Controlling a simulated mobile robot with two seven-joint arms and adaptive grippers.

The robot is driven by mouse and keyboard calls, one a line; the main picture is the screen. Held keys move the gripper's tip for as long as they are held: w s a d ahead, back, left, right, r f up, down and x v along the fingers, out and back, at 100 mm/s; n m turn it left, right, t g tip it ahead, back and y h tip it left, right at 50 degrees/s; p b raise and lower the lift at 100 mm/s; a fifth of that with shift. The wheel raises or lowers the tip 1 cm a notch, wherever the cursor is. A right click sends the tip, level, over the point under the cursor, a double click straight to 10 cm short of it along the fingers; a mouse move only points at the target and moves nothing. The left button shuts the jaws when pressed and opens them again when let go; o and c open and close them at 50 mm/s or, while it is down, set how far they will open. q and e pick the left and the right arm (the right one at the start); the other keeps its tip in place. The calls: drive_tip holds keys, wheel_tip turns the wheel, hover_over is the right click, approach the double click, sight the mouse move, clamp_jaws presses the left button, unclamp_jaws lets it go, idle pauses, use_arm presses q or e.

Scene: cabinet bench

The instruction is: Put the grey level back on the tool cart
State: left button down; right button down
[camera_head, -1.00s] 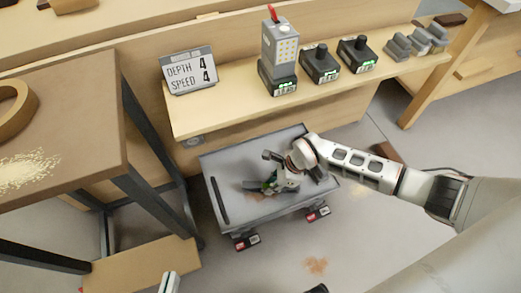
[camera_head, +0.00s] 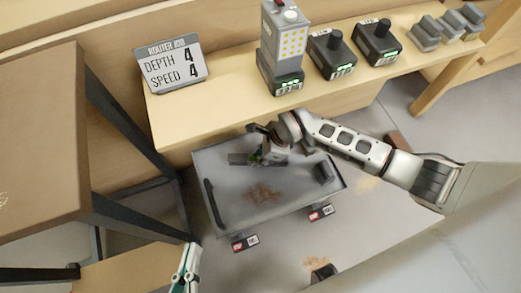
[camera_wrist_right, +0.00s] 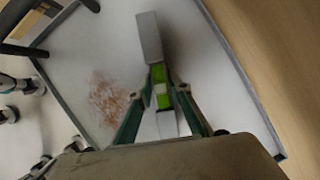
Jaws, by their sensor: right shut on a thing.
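The grey level (camera_head: 241,159) is a short grey bar with a green middle. My right gripper (camera_head: 258,155) is shut on it over the back part of the tool cart's grey top (camera_head: 235,205). In the right wrist view the fingers of my right gripper (camera_wrist_right: 162,92) close on the green middle of the level (camera_wrist_right: 149,38), and its grey ends stick out both ways. I cannot tell whether the level touches the cart top. My left gripper (camera_head: 187,268) is at the bottom edge, away from the cart; its jaw opening is unclear.
The wooden bench (camera_head: 215,110) behind carries a sign (camera_head: 172,65), batteries (camera_head: 332,55) and grey blocks (camera_head: 443,30). A brown table (camera_head: 40,140) stands at left.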

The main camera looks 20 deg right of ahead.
drive_tip(key=shift+s+d+f, duration=0.1)
drive_tip(key=shift+s+f, duration=0.15)
drive_tip(key=shift+f, duration=0.1)
use_arm(q)
drive_tip(key=shift+s+d, duration=0.15)
drive_tip(key=shift+d, duration=0.35)
use_arm(e)
drive_tip(key=shift+r, duration=0.1)
drive_tip(key=c, duration=2)
unclamp_jaws()
drive_tip(key=shift+f, duration=0.2)
drive_tip(key=shift+o, duration=0.8)
